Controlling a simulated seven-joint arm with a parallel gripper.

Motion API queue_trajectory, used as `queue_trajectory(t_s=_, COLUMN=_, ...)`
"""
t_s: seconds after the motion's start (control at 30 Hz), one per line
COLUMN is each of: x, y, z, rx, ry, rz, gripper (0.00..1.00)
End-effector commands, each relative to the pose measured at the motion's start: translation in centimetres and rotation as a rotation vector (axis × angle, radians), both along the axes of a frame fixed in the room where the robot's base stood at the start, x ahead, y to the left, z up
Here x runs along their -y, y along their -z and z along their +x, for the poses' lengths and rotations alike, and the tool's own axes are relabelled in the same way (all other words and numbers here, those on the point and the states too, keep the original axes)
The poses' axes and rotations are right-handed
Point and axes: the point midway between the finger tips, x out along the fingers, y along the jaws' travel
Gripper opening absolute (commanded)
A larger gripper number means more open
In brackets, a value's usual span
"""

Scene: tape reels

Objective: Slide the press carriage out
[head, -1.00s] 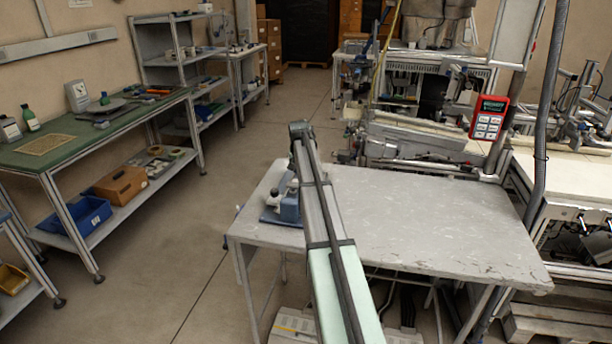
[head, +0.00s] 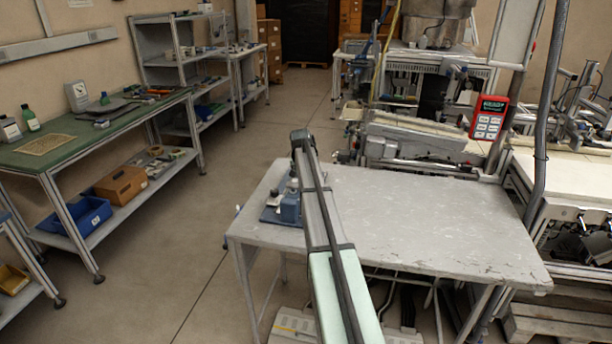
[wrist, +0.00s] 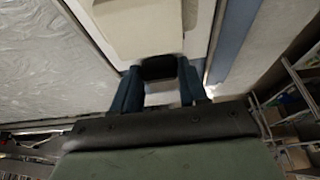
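The press (head: 289,208), a blue and grey device, sits on the left end of the grey table (head: 430,215); my arm hides part of it in the head view. In the wrist view, a cream block (wrist: 138,28) lies on a white strip beyond my gripper. A black handle-like piece (wrist: 158,67) shows at the block's near end. My gripper (wrist: 159,72) has two dark blue fingers standing apart, one on each side of this black piece. I see no clear gap, but I cannot tell whether they press on it. My gripper is hidden in the head view.
A blue strip (wrist: 234,40) runs along the right of the block, near the table's edge. The table right of my arm is bare. A green-topped bench (head: 75,140) stands at the left, with open floor between. Machinery (head: 415,140) stands behind the table.

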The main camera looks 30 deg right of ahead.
Motion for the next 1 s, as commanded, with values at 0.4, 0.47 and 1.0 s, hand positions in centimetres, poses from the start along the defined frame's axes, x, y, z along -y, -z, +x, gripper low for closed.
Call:
queue_trajectory(t_s=0.4, x=0.0, y=0.0, z=0.0, rx=0.0, ry=0.0, rz=0.0, gripper=0.02)
queue_trajectory(t_s=0.47, x=0.0, y=0.0, z=0.0, rx=0.0, ry=0.0, rz=0.0, gripper=0.0)
queue_trajectory(t_s=1.0, x=4.5, y=0.0, z=4.8, rx=0.0, ry=0.0, rz=0.0, gripper=0.0)
